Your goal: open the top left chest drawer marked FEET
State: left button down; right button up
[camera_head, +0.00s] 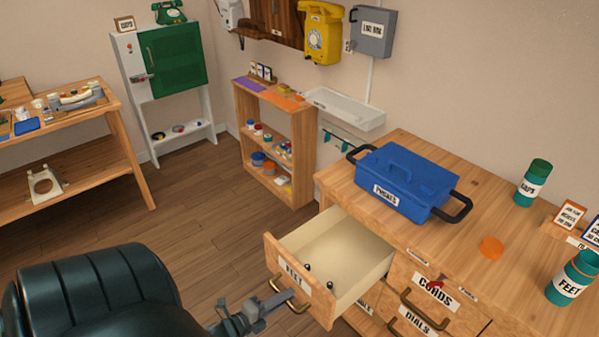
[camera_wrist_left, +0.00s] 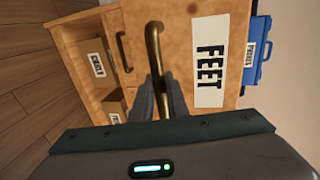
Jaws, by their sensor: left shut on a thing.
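The FEET drawer (camera_head: 300,283) is the top left one of the wooden chest (camera_head: 330,190). It stands pulled well out, and I see its pale inside with a few small dark round things (camera_head: 318,278) near the front. Its brass handle (camera_head: 288,300) is on the front below the label; in the left wrist view the handle (camera_wrist_left: 153,45) runs between my fingers beside the FEET label (camera_wrist_left: 209,60). My left gripper (camera_head: 252,312) is at the drawer front, and in the left wrist view (camera_wrist_left: 158,98) it is shut on the handle. My right gripper is not in view.
On the chest top are a blue box (camera_head: 405,178) with black handles, an orange lid (camera_head: 491,247), a green-capped jar (camera_head: 533,183) and a FEET jar (camera_head: 572,280). A CORDS drawer (camera_head: 435,288) is to the right. Wooden floor (camera_head: 200,235) lies left of the open drawer.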

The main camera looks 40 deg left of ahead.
pick_arm(q)
jog(key=shift+f+v, duration=0.25)
jog(key=shift+v, duration=0.9)
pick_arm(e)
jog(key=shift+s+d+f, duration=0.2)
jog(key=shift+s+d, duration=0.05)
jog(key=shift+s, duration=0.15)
pick_arm(q)
jog(key=c, duration=1.7)
grip_release()
jog(key=shift+s, duration=0.1)
